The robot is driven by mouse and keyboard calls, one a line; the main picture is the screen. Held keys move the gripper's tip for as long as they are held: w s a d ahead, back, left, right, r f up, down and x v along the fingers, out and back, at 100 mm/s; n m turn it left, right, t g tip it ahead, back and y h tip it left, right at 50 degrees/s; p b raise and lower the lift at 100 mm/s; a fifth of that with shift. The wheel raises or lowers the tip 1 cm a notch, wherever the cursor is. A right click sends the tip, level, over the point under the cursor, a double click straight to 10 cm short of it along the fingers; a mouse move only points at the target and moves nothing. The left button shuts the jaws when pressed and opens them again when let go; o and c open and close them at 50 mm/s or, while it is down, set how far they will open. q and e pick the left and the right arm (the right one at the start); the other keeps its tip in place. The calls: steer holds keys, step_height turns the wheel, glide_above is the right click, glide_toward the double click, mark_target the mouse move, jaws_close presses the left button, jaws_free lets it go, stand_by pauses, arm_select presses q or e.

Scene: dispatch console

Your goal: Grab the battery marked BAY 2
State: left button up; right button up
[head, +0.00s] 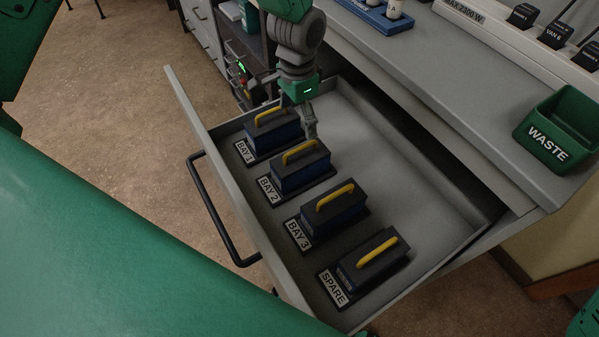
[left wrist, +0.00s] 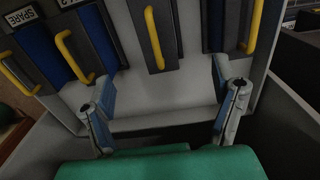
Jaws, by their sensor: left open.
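The BAY 2 battery (head: 300,176) is a dark blue and black block with a yellow handle, seated behind its BAY 2 label in the open drawer. My left gripper (head: 309,122) hangs over the drawer just behind this battery, close to its handle end and apart from it as far as I can tell. In the left wrist view the gripper (left wrist: 163,78) is open and empty, its fingers spread wide. A battery with a yellow handle (left wrist: 154,38), seemingly BAY 2, lies ahead between the fingers. My right gripper is out of view.
BAY 1 (head: 273,132), BAY 3 (head: 334,213) and SPARE (head: 373,266) batteries stand in the same row. The drawer floor (head: 400,170) behind them is bare. The counter (head: 440,70) overhangs the drawer's back. A green WASTE bin (head: 557,134) stands on it.

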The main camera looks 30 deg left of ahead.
mark_target(301, 156)
arm_select(q)
steer(key=f, duration=0.1)
steer(key=f+b, duration=0.1)
steer(key=shift+d+f, duration=0.35)
steer(key=shift+f, duration=0.05)
step_height(301, 156, down, 7)
steer(key=shift+a+f+b, duration=0.1)
steer(key=shift+b, duration=0.7)
steer(key=shift+a+f, duration=0.1)
steer(key=shift+f, duration=0.3)
steer(key=f, duration=0.1)
steer(key=f+b, duration=0.1)
steer(key=f, duration=0.2)
steer(key=shift+d, duration=0.35)
steer(key=shift+f, duration=0.5)
steer(key=shift+c, duration=1.2)
steer(key=shift+a+r, duration=0.1)
steer(key=c, duration=1.6)
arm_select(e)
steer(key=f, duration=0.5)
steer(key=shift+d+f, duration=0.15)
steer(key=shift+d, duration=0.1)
